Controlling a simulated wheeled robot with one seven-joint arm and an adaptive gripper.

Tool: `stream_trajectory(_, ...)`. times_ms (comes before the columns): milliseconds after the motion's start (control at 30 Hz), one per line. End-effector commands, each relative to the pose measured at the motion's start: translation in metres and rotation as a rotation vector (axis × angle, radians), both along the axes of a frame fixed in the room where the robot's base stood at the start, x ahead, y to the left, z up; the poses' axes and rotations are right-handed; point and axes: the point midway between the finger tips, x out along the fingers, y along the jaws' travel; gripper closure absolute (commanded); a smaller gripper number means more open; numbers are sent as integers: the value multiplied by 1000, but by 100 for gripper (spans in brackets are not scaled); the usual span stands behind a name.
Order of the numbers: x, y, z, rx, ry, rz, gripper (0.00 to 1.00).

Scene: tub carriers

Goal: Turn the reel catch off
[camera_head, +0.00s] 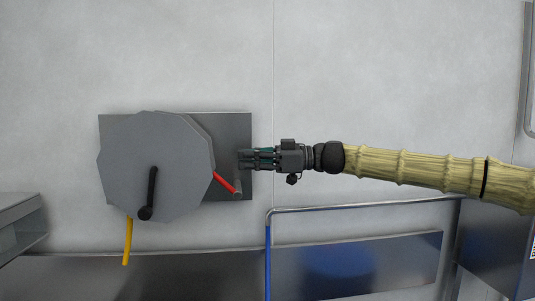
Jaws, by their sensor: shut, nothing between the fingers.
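A short red lever (225,182), which looks like the reel catch, slants down to the right from the reel's right edge. A black crank handle (150,190) hangs down on the reel's face. My gripper (244,158) reaches in from the right, pointing left, with its fingers shut in front of the plate.
A yellow strap (127,242) hangs below the reel. A metal rail (370,205) with a blue upright (267,260) stands below my arm. A grey bench or shelf (18,220) is at the left. The wall above the reel is clear.

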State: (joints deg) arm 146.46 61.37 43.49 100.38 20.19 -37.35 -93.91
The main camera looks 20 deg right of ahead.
Motion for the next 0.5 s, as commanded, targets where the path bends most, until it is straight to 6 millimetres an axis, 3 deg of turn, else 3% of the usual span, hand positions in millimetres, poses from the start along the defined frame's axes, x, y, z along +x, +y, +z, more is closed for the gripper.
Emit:
stream_trajectory(67,5,13,2,-2,4,1,100)
stream_trajectory(500,18,31,-26,1,1,-1,100)
